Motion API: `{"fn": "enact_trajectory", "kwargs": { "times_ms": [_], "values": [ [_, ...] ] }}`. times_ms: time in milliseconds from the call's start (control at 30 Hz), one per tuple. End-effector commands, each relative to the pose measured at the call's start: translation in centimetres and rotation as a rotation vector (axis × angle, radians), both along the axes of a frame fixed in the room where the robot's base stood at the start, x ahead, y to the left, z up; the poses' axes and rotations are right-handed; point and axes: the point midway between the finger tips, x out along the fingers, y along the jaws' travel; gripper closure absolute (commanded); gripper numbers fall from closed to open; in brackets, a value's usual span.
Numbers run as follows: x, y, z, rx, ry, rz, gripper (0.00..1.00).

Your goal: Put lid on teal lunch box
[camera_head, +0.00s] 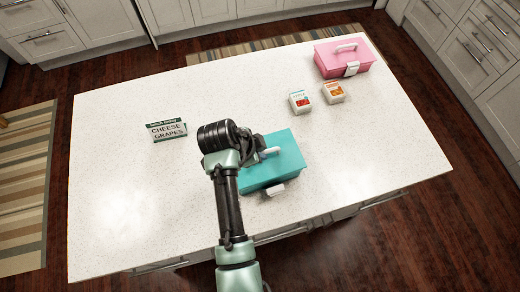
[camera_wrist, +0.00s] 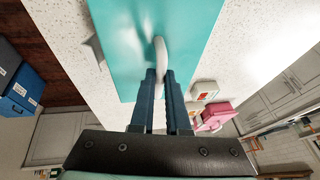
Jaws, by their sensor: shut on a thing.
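The teal lunch box (camera_head: 287,176) is on the right half of the white counter, near its front edge, with a white latch (camera_head: 277,189) on its front side. Its teal lid (camera_head: 289,147) is at the top of the box; I cannot tell whether a gap lies between them. My gripper (camera_head: 262,151) is shut on the lid's white handle (camera_head: 271,151). In the wrist view the two fingers (camera_wrist: 161,78) close on the white handle (camera_wrist: 161,55), with the flat teal lid (camera_wrist: 125,45) behind. My arm hides the box's left side.
A closed pink lunch box (camera_head: 343,62) stands at the back right of the counter (camera_head: 120,210). Two small food containers, one with red (camera_head: 300,101) and one with orange contents (camera_head: 333,92), stand before it. A "cheese grapes" sign (camera_head: 168,130) is left. The counter's left part is clear.

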Motion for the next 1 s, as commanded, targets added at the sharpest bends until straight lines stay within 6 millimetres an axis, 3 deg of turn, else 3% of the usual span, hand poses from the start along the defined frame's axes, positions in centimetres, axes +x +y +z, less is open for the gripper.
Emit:
{"fn": "enact_trajectory", "kwargs": {
  "times_ms": [733,767,800,933,1000],
  "values": [
    [0.0,0.0,-2.0,0.0,0.0,0.0,1.0],
    [0.0,0.0,-2.0,0.0,0.0,0.0,0.85],
    [0.0,0.0,-1.9,0.0,0.0,0.0,0.77],
    [0.0,0.0,-1.9,0.0,0.0,0.0,0.54],
    [0.0,0.0,-1.9,0.0,0.0,0.0,0.51]
  ]
}}
